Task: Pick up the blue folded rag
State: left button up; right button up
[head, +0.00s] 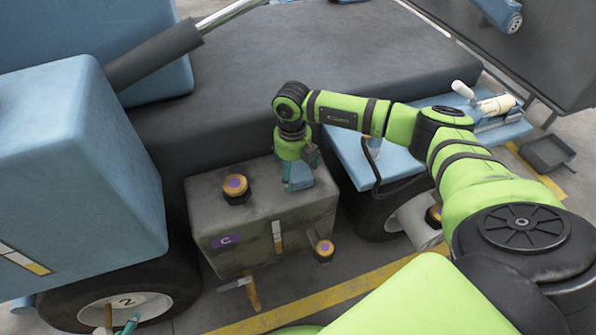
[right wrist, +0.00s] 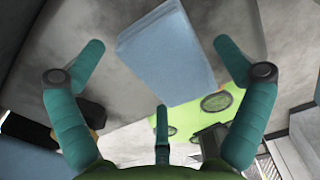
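The blue folded rag (right wrist: 168,52) is a flat, pale blue block in the right wrist view. It lies ahead of and between the spread teal fingers of my right gripper (right wrist: 160,62), with clear gaps on both sides. In the head view my right gripper (head: 299,183) points down at the right part of the grey box's top; the rag is hard to tell from the fingers there. A small teal tip at the bottom left edge of the head view matches my finger colour and may be my left gripper; its state is unclear.
The grey box (head: 255,245) carries a purple "C" label and orange-topped knobs (head: 236,186). Blue machine bodies (head: 80,150) stand to the left, with a wheel (head: 125,306) below. A blue shelf (head: 355,160) is at the right. A dark slab (head: 330,60) lies behind.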

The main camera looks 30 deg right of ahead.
aim_at(293, 169)
jog(key=c, duration=0.8)
pick_arm(q)
jog(key=shift+s, duration=0.1)
pick_arm(e)
jog(key=shift+r, duration=0.1)
